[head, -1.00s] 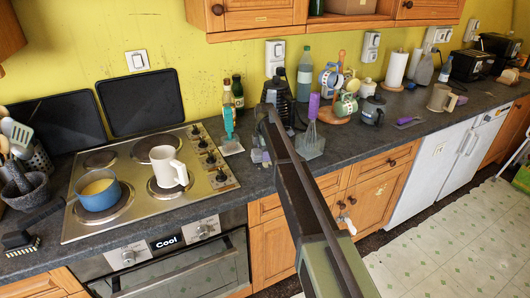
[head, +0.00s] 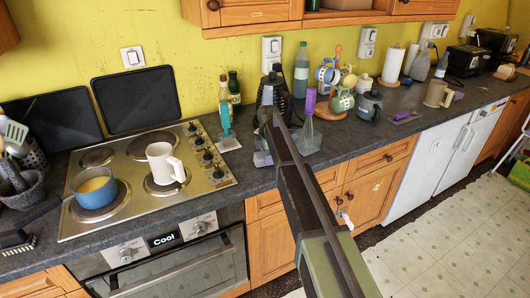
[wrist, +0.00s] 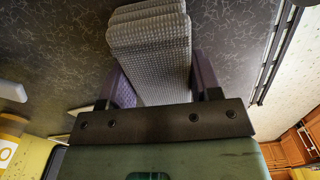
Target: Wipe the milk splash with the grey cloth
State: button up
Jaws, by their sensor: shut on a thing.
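The grey cloth (wrist: 150,50) is a folded, textured pad between the two purple fingers of my gripper (wrist: 162,80) in the wrist view. My gripper is shut on it. In the head view my gripper (head: 263,157) is low over the dark worktop, right of the hob, mostly hidden behind my own arm. The cloth is hard to make out there. I cannot make out the milk splash in either view; my arm covers part of the worktop.
The hob (head: 145,180) holds a blue pot (head: 96,196) and a white jug (head: 164,164). A mug tree (head: 335,80) is farther right.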

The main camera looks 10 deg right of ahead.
jog(key=shift+s+d, duration=0.25)
jog(key=shift+s, duration=0.65)
jog(key=shift+w+a, duration=0.35)
jog(key=shift+w, duration=0.75)
jog(key=shift+w+a, duration=0.35)
jog(key=shift+w, duration=0.8)
jog(key=shift+w+a, duration=0.35)
jog(key=shift+w, duration=0.75)
jog(key=shift+w+d, duration=0.25)
jog(key=shift+d, duration=0.55)
jog(key=shift+w+d, duration=0.2)
jog(key=shift+d, duration=0.6)
